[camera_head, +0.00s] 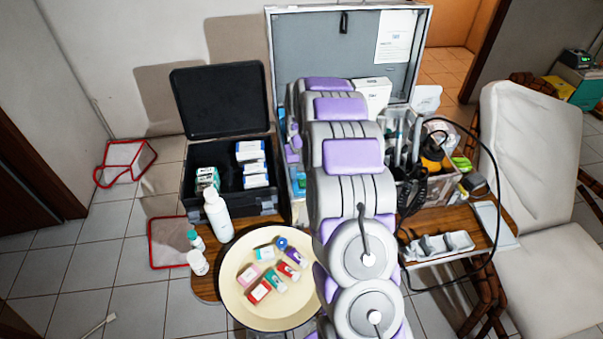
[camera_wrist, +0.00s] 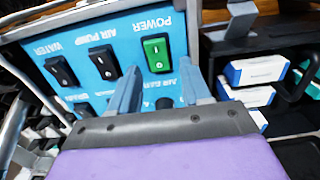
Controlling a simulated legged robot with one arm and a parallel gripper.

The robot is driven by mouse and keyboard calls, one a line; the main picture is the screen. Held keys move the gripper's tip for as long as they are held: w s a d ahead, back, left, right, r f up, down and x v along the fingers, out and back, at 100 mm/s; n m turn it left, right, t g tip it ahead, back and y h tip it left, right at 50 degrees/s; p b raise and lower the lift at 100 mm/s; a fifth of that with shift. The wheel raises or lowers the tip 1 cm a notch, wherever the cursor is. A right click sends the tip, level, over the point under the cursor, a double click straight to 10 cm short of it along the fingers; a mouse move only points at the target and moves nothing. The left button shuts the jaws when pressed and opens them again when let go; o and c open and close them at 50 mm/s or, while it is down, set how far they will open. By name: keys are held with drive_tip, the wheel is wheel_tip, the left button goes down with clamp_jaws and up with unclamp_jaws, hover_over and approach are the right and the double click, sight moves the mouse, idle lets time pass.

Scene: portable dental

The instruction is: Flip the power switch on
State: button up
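In the wrist view a blue control panel (camera_wrist: 100,35) appears upside down. The green power switch (camera_wrist: 157,53) is a rocker under the inverted POWER label, marked "0" and "I". Black air pump (camera_wrist: 103,64) and water (camera_wrist: 60,71) rockers sit to its left. My gripper (camera_wrist: 159,79) is open and empty, its two fingers pointing at the panel on either side of the green switch's near edge. Whether a finger touches the panel cannot be told. In the head view my arm hides the gripper and switch, and reaches over the open grey case (camera_head: 350,50).
A black case (camera_head: 228,145) with small boxes stands left of the grey case. A white bottle (camera_head: 218,215) and a round cream tray (camera_head: 238,312) with several small boxes are near my arm. A black cable (camera_head: 490,170) loops at right, beside a white chair (camera_head: 530,140).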

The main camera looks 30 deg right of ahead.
clamp_jaws()
drive_tip(key=shift+r, duration=0.1)
drive_tip(key=shift+s+a+t+p, duration=0.1)
drive_tip(key=shift+s+t+p, duration=0.2)
drive_tip(key=shift+t, duration=0.4)
drive_tip(key=shift+t+h, duration=0.4)
drive_tip(key=shift+t, duration=0.2)
drive_tip(key=shift+s, duration=0.1)
drive_tip(key=shift+o, duration=0.4)
unclamp_jaws()
